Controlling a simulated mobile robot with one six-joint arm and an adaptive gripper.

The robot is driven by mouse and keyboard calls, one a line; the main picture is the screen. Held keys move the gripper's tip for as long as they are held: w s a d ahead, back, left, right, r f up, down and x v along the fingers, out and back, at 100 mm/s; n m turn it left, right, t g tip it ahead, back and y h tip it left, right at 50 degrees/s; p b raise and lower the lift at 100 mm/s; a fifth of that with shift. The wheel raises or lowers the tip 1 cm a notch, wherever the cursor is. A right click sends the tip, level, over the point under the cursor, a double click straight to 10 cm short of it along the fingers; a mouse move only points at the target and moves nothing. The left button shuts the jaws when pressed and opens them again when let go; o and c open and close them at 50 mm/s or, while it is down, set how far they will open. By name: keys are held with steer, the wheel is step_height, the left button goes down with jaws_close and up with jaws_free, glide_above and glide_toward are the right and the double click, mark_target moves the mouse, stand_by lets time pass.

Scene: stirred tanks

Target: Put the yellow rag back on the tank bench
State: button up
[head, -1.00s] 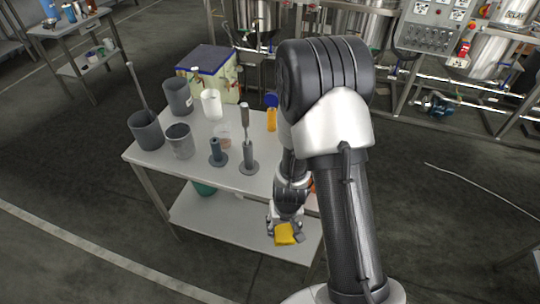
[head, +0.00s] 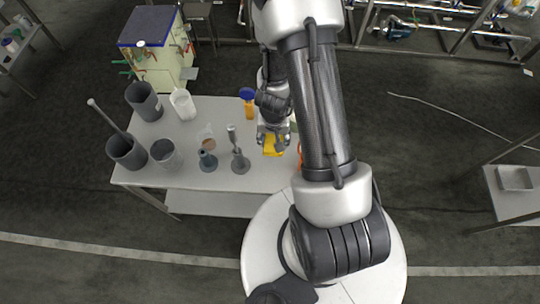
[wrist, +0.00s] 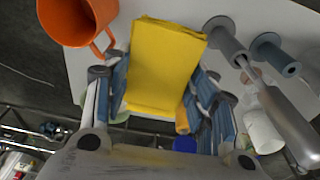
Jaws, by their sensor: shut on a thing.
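The yellow rag (head: 272,147) is a folded flat block held in my gripper (head: 273,138), over the right part of the light grey tank bench (head: 225,184). In the wrist view the rag (wrist: 165,65) sits between the two blue-padded fingers of my gripper (wrist: 152,85), with the pale bench top (wrist: 262,18) behind it. I cannot tell whether the rag touches the bench top. My arm hides the bench's right end in the head view.
An orange mug (wrist: 68,20) stands close beside the rag. The front strip of bench is clear.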

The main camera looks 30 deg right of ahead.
mark_target(273, 165)
step_height(273, 165, down, 19)
steer(key=b, duration=1.7)
steer(key=shift+s+f, duration=0.1)
steer(key=shift+f, duration=0.05)
steer(key=o, duration=0.8)
steer(key=shift+f, duration=0.1)
steer(key=o, duration=0.5)
steer(key=r+p, duration=0.3)
steer(key=r, duration=0.1)
steer(key=r+p, duration=0.3)
steer(key=r, duration=0.1)
steer(key=s+a+r+p, duration=0.1)
steer(key=r+p, duration=0.3)
steer(key=shift+r, duration=0.25)
